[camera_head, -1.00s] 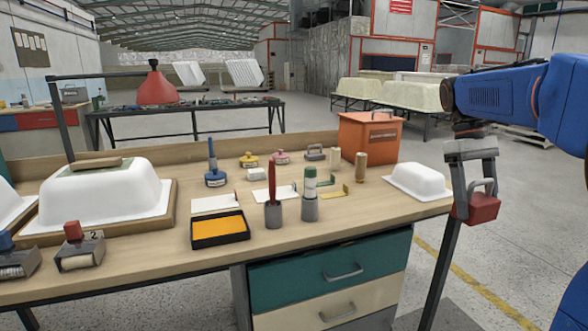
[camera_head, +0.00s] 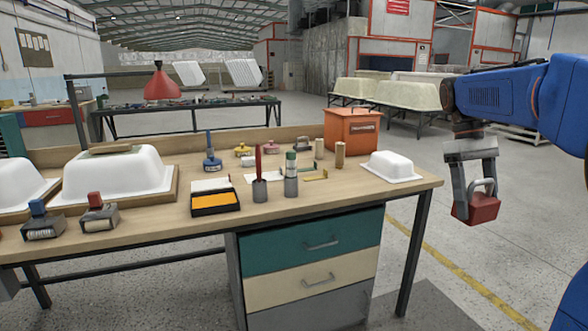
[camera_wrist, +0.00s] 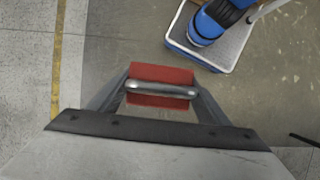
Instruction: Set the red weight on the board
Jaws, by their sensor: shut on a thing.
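The red weight (camera_head: 482,208) is a red block with a grey metal handle. It hangs from my gripper (camera_head: 471,176), which is shut on the handle, out over the floor to the right of the bench. In the wrist view the weight (camera_wrist: 160,72) and its handle show between the fingers of my gripper (camera_wrist: 160,92). A small brownish board (camera_head: 111,150) lies on top of a white tub shell (camera_head: 118,177) at the left of the bench, well away from my gripper.
The wooden bench (camera_head: 330,208) holds stamps, an orange pad, cups and a small white shell (camera_head: 391,166) near its right end. An orange box (camera_head: 352,130) stands at the back right.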

